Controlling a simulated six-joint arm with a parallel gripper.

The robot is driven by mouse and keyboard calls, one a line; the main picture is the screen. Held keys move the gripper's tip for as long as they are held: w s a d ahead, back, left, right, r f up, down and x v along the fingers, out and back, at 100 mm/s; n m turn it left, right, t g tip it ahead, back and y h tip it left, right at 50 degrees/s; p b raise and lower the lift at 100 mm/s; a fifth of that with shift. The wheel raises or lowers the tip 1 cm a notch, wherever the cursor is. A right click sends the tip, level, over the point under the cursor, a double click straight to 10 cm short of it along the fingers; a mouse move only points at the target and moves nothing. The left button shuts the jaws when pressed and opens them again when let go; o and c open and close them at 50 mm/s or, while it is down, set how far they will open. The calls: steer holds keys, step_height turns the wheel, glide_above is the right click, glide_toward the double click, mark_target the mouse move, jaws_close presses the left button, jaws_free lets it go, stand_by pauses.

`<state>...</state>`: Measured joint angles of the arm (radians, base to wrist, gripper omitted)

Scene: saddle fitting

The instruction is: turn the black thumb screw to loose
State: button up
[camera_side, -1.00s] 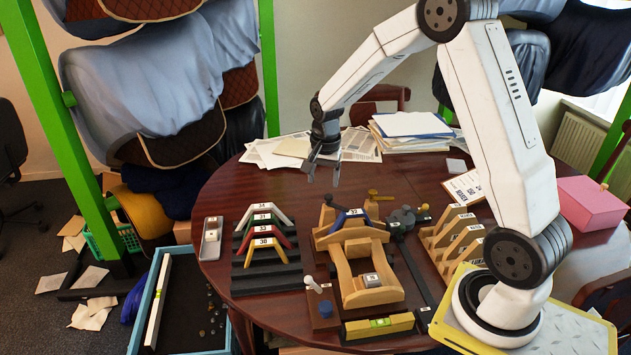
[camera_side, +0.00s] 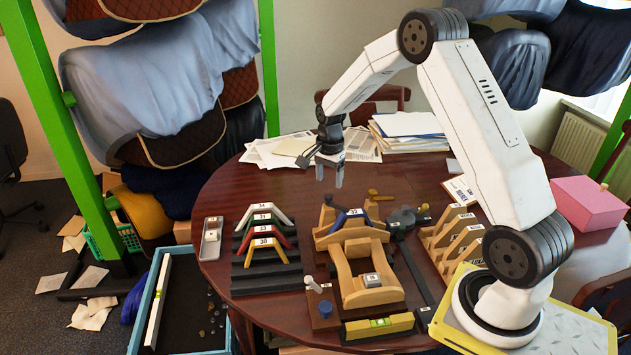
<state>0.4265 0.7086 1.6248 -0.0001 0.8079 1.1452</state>
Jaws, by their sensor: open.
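My gripper (camera_side: 330,178) hangs over the table behind the wooden saddle stand (camera_side: 362,270), fingers pointing down, open and empty. It is apart from everything below it. A dark clamp-like fitting (camera_side: 403,217) sits at the right of the stand's back end. I cannot make out for sure which part there is the black thumb screw. A blue gauge piece (camera_side: 349,215) marked 37 lies across the stand.
A black rack holds several coloured angle gauges (camera_side: 264,243) on the left. A wooden slotted rack (camera_side: 452,240) stands right. A small block with a white-topped lever (camera_side: 313,285) and a yellow level (camera_side: 380,325) are in front. Papers (camera_side: 405,130) lie at the back.

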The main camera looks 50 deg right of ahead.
mark_target(329, 196)
steer(key=shift+f, duration=2.55)
jaws_close()
